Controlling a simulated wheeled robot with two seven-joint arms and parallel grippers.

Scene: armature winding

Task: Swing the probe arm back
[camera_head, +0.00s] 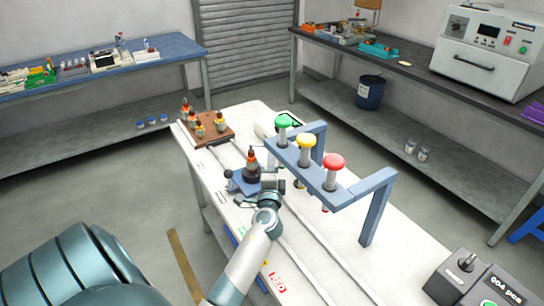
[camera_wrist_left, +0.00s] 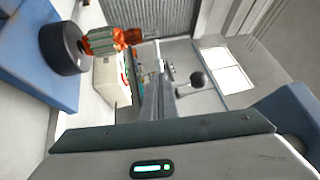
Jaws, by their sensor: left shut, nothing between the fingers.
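The blue fixture (camera_head: 240,184) stands on the white bench and bears an upright armature (camera_head: 252,163) on a black round base. A black ball knob (camera_head: 228,174) shows at the fixture's left side. In the left wrist view a black ball knob on a thin rod (camera_wrist_left: 198,79), which looks like the probe arm's handle, is right of my fingers. I cannot tell if both knobs are the same one. My left gripper (camera_head: 271,176) is shut and empty, just right of the armature; its fingers (camera_wrist_left: 157,92) point away from the wrist camera. The armature (camera_wrist_left: 103,41) is at upper left there. My right gripper is not in view.
A blue gantry (camera_head: 330,190) with green, yellow and red buttons stands close on the right. A brown tray (camera_head: 208,132) with several armatures lies at the far left of the bench. A dark control box (camera_head: 470,285) sits at the bottom right. Rails run along the bench.

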